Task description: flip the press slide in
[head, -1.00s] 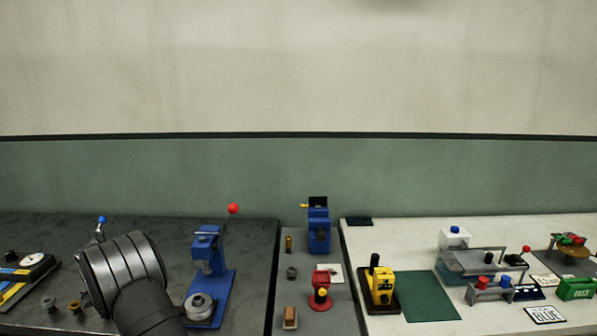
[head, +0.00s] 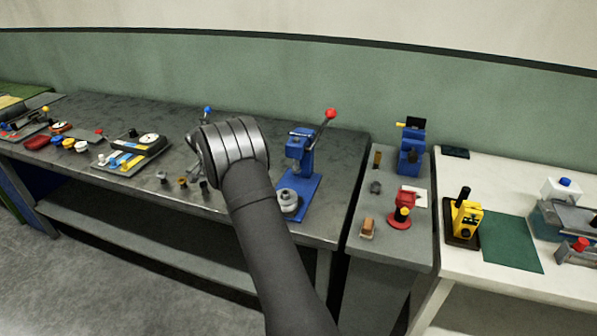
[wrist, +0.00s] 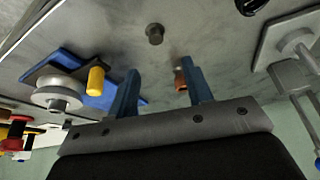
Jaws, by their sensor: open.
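The blue press (head: 302,150) with a red ball on its lever stands on the dark bench, just right of my arm. A silver round piece (head: 288,201) sits at the front of its base. In the wrist view the silver round piece (wrist: 57,96) shows on a grey plate over the blue base, with a yellow knob (wrist: 96,80) beside it, left of my fingers. I cannot tell for sure which part is the slide. My gripper (wrist: 160,66) is open, its two blue fingers apart with nothing held. My wrist hides it in the head view.
A dark bushing (wrist: 155,33) and a copper one (wrist: 180,80) stand on the bench near my fingers. A grey device with a blue ball (head: 207,109) is partly behind my wrist. A red stand (head: 401,214) and yellow device (head: 465,219) are farther right.

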